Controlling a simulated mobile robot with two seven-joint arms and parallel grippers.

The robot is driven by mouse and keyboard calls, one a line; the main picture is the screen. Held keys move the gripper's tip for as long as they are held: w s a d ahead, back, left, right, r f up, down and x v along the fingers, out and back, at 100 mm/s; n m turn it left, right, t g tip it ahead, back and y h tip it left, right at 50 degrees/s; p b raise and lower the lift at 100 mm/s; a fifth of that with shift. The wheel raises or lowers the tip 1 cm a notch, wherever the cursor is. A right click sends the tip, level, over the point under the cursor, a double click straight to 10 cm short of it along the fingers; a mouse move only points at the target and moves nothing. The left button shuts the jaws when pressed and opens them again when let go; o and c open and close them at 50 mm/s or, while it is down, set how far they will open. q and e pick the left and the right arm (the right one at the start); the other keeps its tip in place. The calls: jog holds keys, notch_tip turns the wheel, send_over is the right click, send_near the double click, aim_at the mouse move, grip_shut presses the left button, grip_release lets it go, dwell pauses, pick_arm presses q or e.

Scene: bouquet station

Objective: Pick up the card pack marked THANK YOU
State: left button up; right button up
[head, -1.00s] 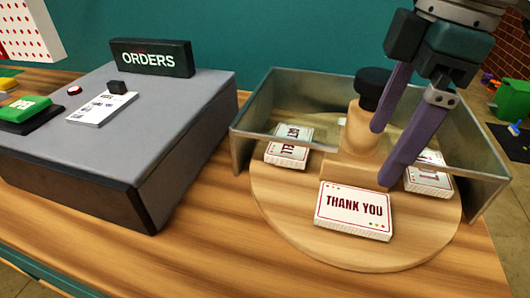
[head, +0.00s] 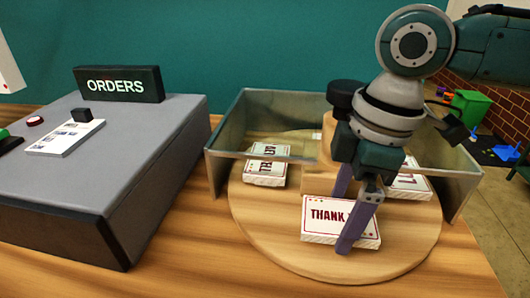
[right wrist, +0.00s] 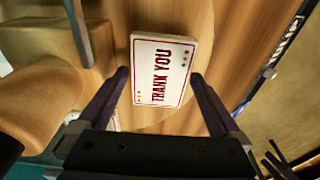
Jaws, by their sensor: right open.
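The THANK YOU card pack (head: 318,218) lies flat on the front of the round wooden turntable (head: 290,258). It is white with red lettering and small coloured dots. My right gripper (head: 343,215) is open above it, and one purple finger hides part of the lettering in the head view. In the right wrist view the pack (right wrist: 163,70) lies ahead between the two fingers (right wrist: 158,82), with space on both sides. I cannot see either finger touching it. My left gripper is not in view.
A wooden post with a black knob (head: 345,93) stands at the turntable's centre. A clear-walled guard (head: 225,178) surrounds the back and sides. Other packs lie at left (head: 266,164) and right (head: 409,184). A grey ORDERS desk (head: 150,150) stands left.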

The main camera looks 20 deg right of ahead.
jog(key=c, duration=1.1)
jog(key=shift+c, duration=0.2)
jog(key=shift+r, duration=0.2)
